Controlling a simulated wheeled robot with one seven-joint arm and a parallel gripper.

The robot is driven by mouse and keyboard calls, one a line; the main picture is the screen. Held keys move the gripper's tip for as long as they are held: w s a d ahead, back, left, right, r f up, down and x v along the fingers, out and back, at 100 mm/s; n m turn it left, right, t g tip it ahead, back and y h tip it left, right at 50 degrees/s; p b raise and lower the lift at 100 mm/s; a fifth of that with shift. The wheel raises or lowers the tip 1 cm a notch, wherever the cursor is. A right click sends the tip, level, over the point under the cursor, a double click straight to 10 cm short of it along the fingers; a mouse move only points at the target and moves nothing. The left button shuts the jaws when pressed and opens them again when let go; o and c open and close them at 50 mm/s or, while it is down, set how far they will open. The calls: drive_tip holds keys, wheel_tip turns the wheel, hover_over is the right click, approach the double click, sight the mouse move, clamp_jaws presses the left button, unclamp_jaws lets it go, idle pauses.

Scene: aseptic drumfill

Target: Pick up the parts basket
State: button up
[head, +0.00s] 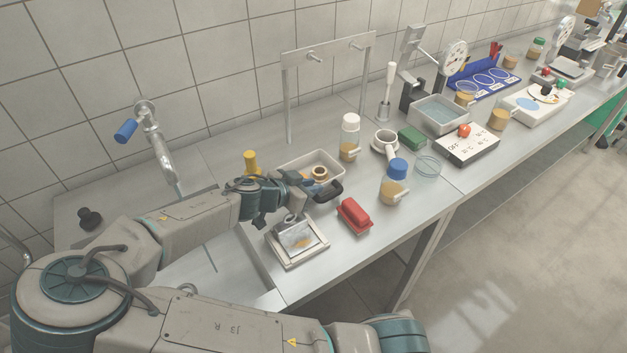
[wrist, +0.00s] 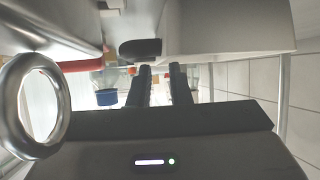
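The parts basket (head: 292,164) is a grey, open, rectangular metal bin on the bench in the head view, with a brown ringed part and other small parts inside. A black handle (head: 330,191) shows at its near right corner. In the wrist view, the basket's smooth wall (wrist: 235,28) fills the top, with the black handle (wrist: 140,50) beside it. My gripper (head: 305,188) is at the basket's near side. Its two dark fingers (wrist: 161,70) are apart in the wrist view, with a bright gap between them and nothing held. Contact with the handle cannot be told.
A red block (head: 354,215) and a blue-capped jar (head: 395,182) stand to the right. A framed tray (head: 297,243) lies just in front of my gripper. A white-capped bottle (head: 349,137) and a yellow-topped item (head: 250,162) stand behind. A metal ring (wrist: 35,105) is close in the wrist view.

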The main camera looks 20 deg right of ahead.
drive_tip(key=shift+x, duration=1.6)
drive_tip(key=shift+r, duration=0.15)
clamp_jaws()
